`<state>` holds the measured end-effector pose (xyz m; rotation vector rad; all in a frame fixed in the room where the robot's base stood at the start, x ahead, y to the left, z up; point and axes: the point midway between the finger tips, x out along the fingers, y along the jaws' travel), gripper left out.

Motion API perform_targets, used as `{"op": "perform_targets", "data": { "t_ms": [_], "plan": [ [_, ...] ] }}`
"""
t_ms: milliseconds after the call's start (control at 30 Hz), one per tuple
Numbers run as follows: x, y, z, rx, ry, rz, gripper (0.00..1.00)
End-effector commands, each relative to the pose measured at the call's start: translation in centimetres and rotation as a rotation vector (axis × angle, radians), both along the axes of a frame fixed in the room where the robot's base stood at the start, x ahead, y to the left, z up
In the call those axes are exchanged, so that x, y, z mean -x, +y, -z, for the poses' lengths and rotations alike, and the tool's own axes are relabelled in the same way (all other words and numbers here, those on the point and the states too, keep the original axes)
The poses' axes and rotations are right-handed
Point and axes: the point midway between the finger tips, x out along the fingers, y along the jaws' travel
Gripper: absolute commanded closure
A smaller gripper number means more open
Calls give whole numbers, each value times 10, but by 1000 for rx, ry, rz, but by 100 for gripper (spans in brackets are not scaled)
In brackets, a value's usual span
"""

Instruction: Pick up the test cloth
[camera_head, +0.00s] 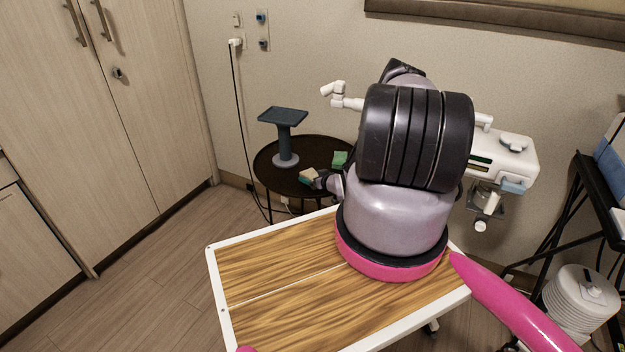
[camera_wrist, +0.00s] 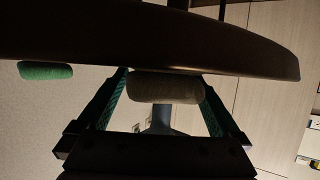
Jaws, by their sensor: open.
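A small pale beige folded piece (camera_head: 308,174), which looks like the test cloth, lies on the round dark table (camera_head: 272,178). A green piece (camera_head: 340,158) lies farther back on the same table, apart from it. I cannot be certain which is the test cloth. My gripper (camera_head: 313,180) is low at the table's right side, by the pale piece and partly hidden by my arm. In the wrist view, which looks upside down, the open fingers of my gripper (camera_wrist: 165,100) stand on either side of the pale piece (camera_wrist: 165,87). The green piece (camera_wrist: 46,70) is off to the left.
A blue-grey pedestal stand (camera_head: 284,130) stands on the round table behind the pale piece. A wood-topped table with a white rim (camera_head: 216,285) is in front. A black cord (camera_head: 236,110) hangs from the wall outlet. A white machine (camera_head: 500,155) is at right.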

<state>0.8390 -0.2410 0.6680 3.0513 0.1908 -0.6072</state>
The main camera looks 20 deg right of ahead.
Motion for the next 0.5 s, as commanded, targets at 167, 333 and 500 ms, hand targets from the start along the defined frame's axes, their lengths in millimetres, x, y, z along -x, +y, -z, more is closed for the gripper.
{"op": "perform_targets", "data": {
  "t_ms": [167, 333, 500],
  "plan": [
    [0, 0, 0, 0, 0, 0, 34],
    [0, 0, 0, 0, 0, 0, 86],
    [0, 0, -1, 0, 0, 0, 86]
  ]
}}
